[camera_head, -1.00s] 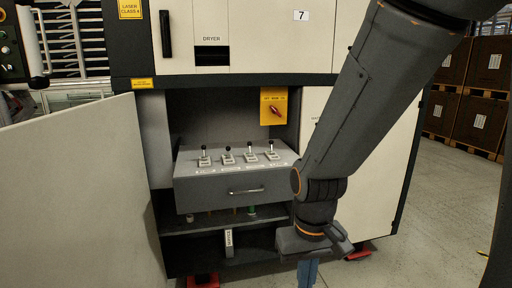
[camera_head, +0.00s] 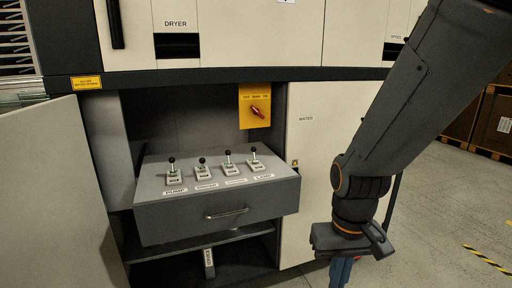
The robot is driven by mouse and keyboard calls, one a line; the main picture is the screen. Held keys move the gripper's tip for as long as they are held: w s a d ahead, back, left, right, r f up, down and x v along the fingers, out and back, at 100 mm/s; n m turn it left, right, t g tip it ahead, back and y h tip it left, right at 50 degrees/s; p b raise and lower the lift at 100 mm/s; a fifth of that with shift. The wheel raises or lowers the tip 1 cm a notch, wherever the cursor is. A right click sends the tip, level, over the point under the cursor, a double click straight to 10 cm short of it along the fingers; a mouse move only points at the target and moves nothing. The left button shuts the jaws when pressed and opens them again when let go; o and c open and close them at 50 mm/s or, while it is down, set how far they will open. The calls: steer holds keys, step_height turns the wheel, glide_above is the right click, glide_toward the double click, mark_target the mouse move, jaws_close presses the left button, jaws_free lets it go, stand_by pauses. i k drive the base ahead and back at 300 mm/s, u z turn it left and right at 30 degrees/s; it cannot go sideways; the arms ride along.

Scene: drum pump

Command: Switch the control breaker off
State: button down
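A grey drawer-like box (camera_head: 160,221) sticks out of the open cabinet bay, with a row of several small breakers on its sloped top. Each has a black-knobbed lever standing roughly upright. The leftmost breaker (camera_head: 174,176) has a label that seems to read PUMP, and the rightmost breaker (camera_head: 255,163) one like LAMP. The labels of the second breaker (camera_head: 203,171) and third breaker (camera_head: 229,166) are too small to read, so I cannot tell which is control. My gripper (camera_head: 341,272) points down, right of the box and apart from it; its fingertips are partly cut off below.
A yellow plate with a red rotary switch (camera_head: 257,111) is on the bay's back, above the breakers. An open door (camera_head: 50,190) stands at the left. A closed white panel (camera_head: 308,190) is right of the bay. A handle (camera_head: 227,213) projects from the box front.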

mark_target(228, 153)
steer(key=u, duration=0.2)
steer(key=i, duration=0.9)
steer(key=u, duration=0.4)
